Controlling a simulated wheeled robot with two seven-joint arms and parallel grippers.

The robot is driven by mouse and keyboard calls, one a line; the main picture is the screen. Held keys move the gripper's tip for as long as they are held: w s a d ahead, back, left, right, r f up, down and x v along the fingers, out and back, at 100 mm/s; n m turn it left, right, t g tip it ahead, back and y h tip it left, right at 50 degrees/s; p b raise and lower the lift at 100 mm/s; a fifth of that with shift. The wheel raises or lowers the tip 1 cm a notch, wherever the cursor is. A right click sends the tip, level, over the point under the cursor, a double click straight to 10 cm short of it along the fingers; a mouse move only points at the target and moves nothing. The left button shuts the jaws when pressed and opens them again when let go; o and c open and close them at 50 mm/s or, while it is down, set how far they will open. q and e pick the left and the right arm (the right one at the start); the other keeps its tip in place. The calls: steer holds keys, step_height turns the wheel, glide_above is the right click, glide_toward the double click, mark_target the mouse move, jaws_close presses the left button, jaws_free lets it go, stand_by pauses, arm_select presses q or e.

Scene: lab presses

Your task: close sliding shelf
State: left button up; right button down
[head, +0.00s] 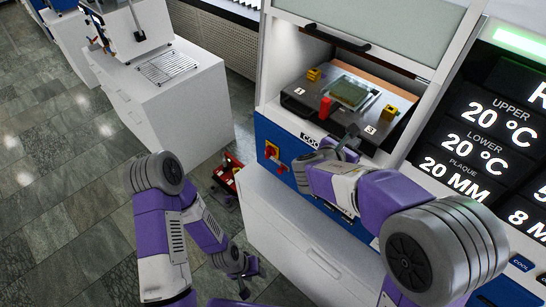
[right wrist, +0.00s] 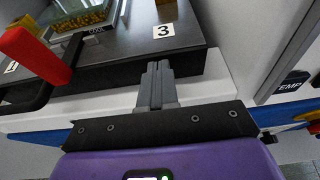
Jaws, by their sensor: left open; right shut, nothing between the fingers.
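The sliding shelf (head: 303,94) is a dark grey plate in the open bay of the white and blue press, carrying a greenish square plaque (head: 350,92) and yellow blocks. A red-tipped handle (head: 325,108) stands at its front; it also shows in the right wrist view (right wrist: 36,55). My right gripper (head: 351,133) is shut and empty at the shelf's front edge. In the right wrist view its fingertips (right wrist: 157,69) overlap the shelf's dark front face (right wrist: 112,76), below the "3" label; I cannot tell whether they touch. My left gripper (head: 244,284) is open, low over the floor, away from the shelf.
A raised door with a black handle (head: 337,38) hangs above the bay. A red and yellow switch (head: 271,151) is on the blue front panel. A display panel (head: 480,130) stands at right. A white cabinet (head: 165,110) stands at left, with open floor before it.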

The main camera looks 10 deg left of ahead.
mark_target(362, 134)
steer(key=shift+w+d, duration=0.25)
steer(key=shift+w+d, duration=0.8)
steer(key=shift+w, duration=0.3)
steer(key=shift+w+d, duration=0.75)
steer(key=shift+w, duration=0.3)
steer(key=shift+s+a, duration=0.8)
steer(key=shift+s, duration=0.25)
steer(key=shift+s+a, duration=0.75)
steer(key=shift+s, duration=0.25)
steer(key=s+a, duration=0.4)
steer(key=s, duration=0.1)
steer(key=shift+s, duration=0.35)
